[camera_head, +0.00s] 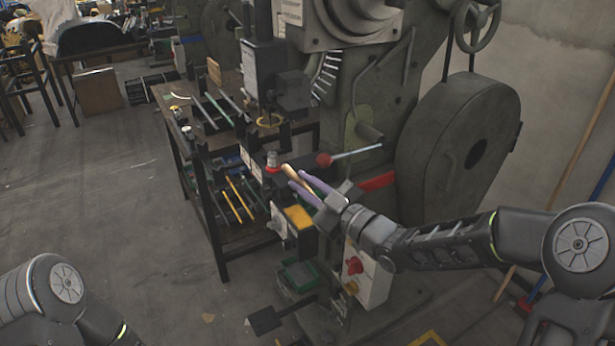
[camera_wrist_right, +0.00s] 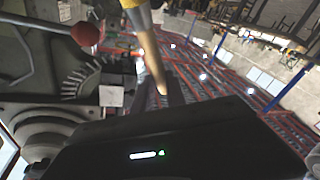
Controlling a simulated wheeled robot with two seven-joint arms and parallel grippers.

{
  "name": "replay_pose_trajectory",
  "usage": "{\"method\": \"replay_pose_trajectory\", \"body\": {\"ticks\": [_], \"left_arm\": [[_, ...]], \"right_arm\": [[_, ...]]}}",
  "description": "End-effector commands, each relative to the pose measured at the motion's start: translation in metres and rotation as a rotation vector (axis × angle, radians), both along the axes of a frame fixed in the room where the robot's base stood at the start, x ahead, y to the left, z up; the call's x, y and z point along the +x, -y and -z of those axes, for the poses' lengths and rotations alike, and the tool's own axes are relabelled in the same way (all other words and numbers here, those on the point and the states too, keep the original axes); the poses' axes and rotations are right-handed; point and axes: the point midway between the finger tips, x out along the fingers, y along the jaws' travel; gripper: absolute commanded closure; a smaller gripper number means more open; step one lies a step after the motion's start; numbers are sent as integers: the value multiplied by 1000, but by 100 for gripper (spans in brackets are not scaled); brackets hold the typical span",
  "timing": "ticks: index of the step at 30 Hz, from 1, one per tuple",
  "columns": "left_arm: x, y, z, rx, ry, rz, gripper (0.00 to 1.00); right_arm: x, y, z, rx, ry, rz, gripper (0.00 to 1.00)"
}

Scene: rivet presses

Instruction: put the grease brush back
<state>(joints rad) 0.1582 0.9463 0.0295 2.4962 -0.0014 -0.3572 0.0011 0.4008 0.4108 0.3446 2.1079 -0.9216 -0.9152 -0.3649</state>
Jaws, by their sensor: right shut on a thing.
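The grease brush has a pale wooden handle (camera_head: 289,172).
The green press (camera_head: 440,160) with its large wheel guard stands behind my right arm. A red-knobbed lever (camera_head: 324,159) is close above the gripper. A red-buttoned control box (camera_head: 365,275) is below.

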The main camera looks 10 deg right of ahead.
Motion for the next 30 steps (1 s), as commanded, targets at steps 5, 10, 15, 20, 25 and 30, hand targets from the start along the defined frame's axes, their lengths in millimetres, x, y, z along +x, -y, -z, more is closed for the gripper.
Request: {"method": "replay_pose_trajectory", "body": {"ticks": [5,10,15,20,25,30], "left_arm": [[1,0,0,0,1,-2,28],[1,0,0,0,1,-2,28],[1,0,0,0,1,-1,28],[1,0,0,0,1,-1,28],[1,0,0,0,1,-1,28],[1,0,0,0,1,-1,28]], "right_arm": [[-27,0,34,-10,-12,-37,100],[-56,9,72,-16,-20,-54,100],[-94,32,116,-8,-23,-37,100],[-130,66,152,7,-14,36,100],[-148,95,172,9,-3,116,100],[-152,102,176,6,3,137,100]]}}
